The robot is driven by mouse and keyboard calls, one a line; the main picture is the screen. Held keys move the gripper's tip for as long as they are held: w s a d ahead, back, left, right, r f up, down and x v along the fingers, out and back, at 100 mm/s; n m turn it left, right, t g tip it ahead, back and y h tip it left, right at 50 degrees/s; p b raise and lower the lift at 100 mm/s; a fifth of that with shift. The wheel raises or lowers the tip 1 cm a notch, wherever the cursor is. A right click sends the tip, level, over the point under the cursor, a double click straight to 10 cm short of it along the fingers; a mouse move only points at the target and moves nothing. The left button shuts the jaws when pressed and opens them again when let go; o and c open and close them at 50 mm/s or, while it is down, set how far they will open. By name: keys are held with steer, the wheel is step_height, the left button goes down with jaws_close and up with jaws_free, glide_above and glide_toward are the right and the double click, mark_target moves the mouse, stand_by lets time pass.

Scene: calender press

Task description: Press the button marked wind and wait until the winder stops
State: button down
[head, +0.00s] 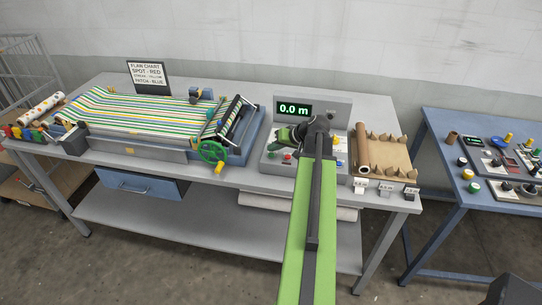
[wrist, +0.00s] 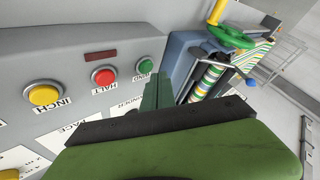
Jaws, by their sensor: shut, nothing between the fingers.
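The control panel (head: 340,106) stands on the bench, and its display (head: 293,109) reads 0.0 m. In the wrist view a green button (wrist: 145,66) sits at the far end of a row. Its small label seems to read WIND, partly hard to read. A red button (wrist: 103,76) marked HALT and a yellow button (wrist: 45,94) marked INCH are in the same row. My gripper (wrist: 160,75) is shut and empty, its fingertips close beside the green button; I cannot tell if they touch it. In the head view my gripper (head: 284,134) is over the panel.
Left of the panel is a machine with striped sheet (head: 150,110) and a green handwheel (head: 212,151). A flaw chart (head: 148,76) stands behind it. To the right are a brown roll (head: 362,150) and small tagged blocks (head: 385,188). A blue table (head: 450,128) stands at far right.

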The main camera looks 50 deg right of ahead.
mark_target(273, 155)
steer(key=shift+f, duration=0.1)
steer(key=shift+w+f+b, duration=0.1)
steer(key=shift+f+b, duration=0.25)
steer(key=shift+b, duration=0.1)
steer(key=shift+f+b, duration=0.35)
stand_by(0.5)
stand_by(0.4)
steer(key=shift+r+p, duration=0.8)
step_height(273, 155, up, 5)
steer(key=p, duration=0.5)
steer(key=shift+r, duration=0.1)
